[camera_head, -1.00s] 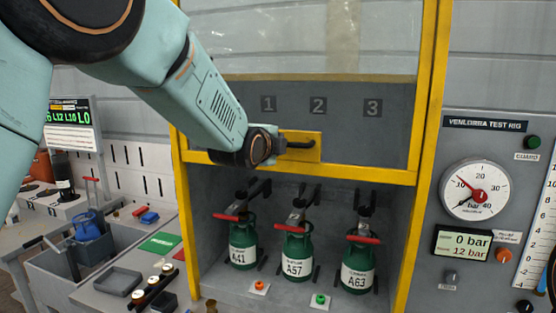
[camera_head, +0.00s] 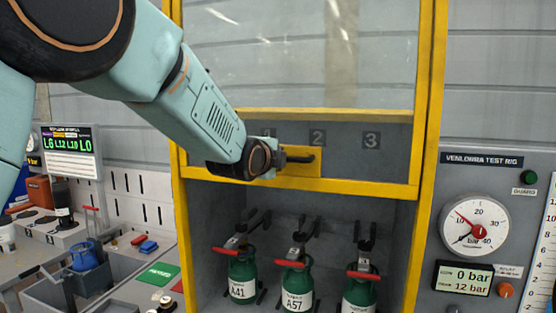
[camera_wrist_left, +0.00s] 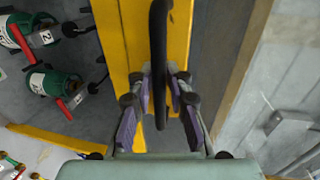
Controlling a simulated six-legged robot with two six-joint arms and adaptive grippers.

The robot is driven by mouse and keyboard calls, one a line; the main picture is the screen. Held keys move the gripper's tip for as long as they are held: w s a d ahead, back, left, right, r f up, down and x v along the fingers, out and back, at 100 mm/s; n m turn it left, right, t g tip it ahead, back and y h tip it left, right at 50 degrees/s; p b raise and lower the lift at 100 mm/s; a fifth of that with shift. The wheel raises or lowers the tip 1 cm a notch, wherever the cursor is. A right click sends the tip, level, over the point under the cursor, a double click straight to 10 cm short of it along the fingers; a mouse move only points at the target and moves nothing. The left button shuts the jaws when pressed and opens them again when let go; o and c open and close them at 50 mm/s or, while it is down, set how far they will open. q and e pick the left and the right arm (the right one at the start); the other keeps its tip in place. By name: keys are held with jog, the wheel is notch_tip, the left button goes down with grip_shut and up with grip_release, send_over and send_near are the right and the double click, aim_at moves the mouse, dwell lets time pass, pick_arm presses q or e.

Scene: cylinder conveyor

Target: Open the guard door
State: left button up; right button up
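The guard door is a clear pane in a yellow frame (camera_head: 370,186) on the test rig. Its lower rail stands above the cylinder bay, leaving the bay open beneath. The door's black handle (camera_head: 301,158) sits on a yellow plate at the lower rail. My left gripper (camera_head: 282,158) is at the handle, its fingers largely hidden in the head view. In the left wrist view the finger pads (camera_wrist_left: 159,95) close on both sides of the black handle bar (camera_wrist_left: 158,45). My right gripper is not in view.
Green cylinders A41 (camera_head: 242,281), A57 (camera_head: 297,286) and a third (camera_head: 359,293) stand in the bay below the door. A pressure gauge (camera_head: 475,225) and display (camera_head: 463,276) are on the right panel. A bench with tools (camera_head: 70,265) is at left.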

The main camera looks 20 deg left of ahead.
pick_arm(q)
jog(key=shift+o, duration=1.4)
jog(key=shift+s+r, duration=0.1)
jog(key=shift+s, duration=0.15)
jog(key=shift+w, duration=0.2)
jog(key=v, duration=0.7)
jog(key=shift+s, duration=0.2)
jog(key=shift+s, duration=0.15)
